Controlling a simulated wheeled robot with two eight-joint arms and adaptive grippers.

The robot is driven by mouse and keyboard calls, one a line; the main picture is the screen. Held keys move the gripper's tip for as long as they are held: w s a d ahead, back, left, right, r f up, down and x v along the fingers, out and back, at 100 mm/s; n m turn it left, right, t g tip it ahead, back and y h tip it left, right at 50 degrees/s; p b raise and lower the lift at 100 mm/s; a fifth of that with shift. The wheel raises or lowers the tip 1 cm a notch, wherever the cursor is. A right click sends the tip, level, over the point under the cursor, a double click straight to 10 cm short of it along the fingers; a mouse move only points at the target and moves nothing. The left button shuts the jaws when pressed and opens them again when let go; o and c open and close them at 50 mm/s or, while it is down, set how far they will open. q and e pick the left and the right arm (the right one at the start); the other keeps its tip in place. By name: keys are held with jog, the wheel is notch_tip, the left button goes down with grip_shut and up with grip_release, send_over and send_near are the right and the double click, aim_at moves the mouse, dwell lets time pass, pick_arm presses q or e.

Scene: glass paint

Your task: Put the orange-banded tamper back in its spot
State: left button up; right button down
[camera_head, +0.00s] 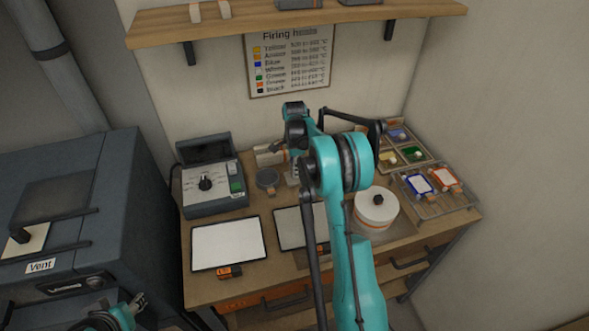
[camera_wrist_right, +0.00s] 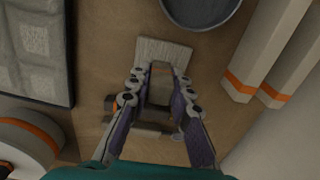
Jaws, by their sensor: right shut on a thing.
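My right gripper (camera_wrist_right: 161,78) is shut, in the right wrist view, on what looks like the tamper (camera_wrist_right: 163,52). Its pale grey, flat-ended block shows just beyond the fingertips. The handle is mostly hidden between the fingers, and I cannot make out an orange band on it. In the head view my right gripper (camera_head: 292,174) is largely hidden by its own arm, over the back of the bench. A cream block (camera_wrist_right: 265,50) with orange stripes stands to the right in the wrist view; it also shows in the head view (camera_head: 268,154). My left gripper (camera_head: 134,305) is at the lower left, away from the bench.
A grey round dish (camera_wrist_right: 200,8) is close beyond the held thing. A white pot with an orange band (camera_head: 376,211) stands right of my arm. A control box (camera_head: 212,190), a white panel (camera_head: 228,245) and a colour tray (camera_head: 418,156) occupy the bench (camera_head: 205,284).

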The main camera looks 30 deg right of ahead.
jog(key=shift+f, duration=0.3)
dwell(0.5)
jog(key=c, duration=1.3)
grip_release()
